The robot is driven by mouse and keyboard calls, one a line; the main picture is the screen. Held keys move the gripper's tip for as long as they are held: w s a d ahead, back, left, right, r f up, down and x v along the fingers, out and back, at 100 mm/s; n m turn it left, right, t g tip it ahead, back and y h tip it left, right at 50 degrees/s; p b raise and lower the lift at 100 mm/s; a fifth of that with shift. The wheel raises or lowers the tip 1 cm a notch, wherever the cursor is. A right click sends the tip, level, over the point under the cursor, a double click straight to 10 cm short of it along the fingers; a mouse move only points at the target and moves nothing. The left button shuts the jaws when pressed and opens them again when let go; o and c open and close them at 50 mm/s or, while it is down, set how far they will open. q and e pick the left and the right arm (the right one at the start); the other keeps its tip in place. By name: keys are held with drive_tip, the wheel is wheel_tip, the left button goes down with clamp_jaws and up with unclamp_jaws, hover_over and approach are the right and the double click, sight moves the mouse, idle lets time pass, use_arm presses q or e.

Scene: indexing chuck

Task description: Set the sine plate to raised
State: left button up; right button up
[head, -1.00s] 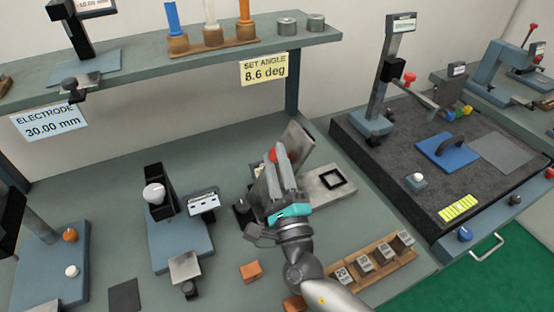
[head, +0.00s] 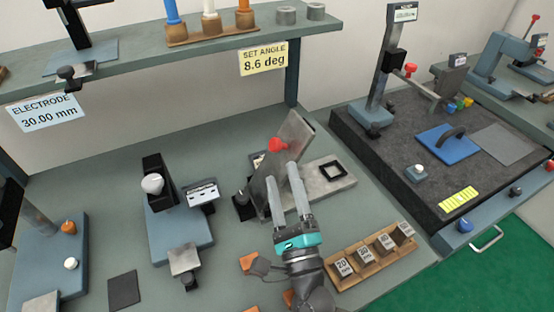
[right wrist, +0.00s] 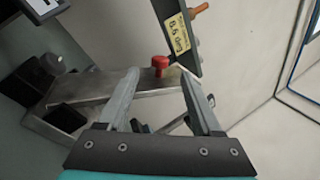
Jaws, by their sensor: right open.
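The sine plate (head: 292,132) is a grey metal plate tilted up steeply on its flat base (head: 325,184), with a red knob (head: 278,146) on its face. In the right wrist view the knob (right wrist: 160,63) shows beyond and between the fingers, in front of the plate (right wrist: 140,86). My right gripper (head: 283,175) is open and empty, its fingertips pointing up at the plate, just below the knob. It also shows open in the right wrist view (right wrist: 160,78). My left gripper is not in view.
A yellow card (head: 263,59) reading "SET ANGLE 8.6 deg" hangs from the shelf (head: 140,66) above. A wooden rack of marked blocks (head: 365,257) stands at the front right. A blue fixture (head: 178,235) stands left. A dark granite slab (head: 400,195) lies right.

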drive_tip(key=b+v, duration=0.1)
drive_tip(key=v, duration=0.7)
drive_tip(key=shift+s, duration=0.2)
drive_tip(key=shift+f, duration=0.1)
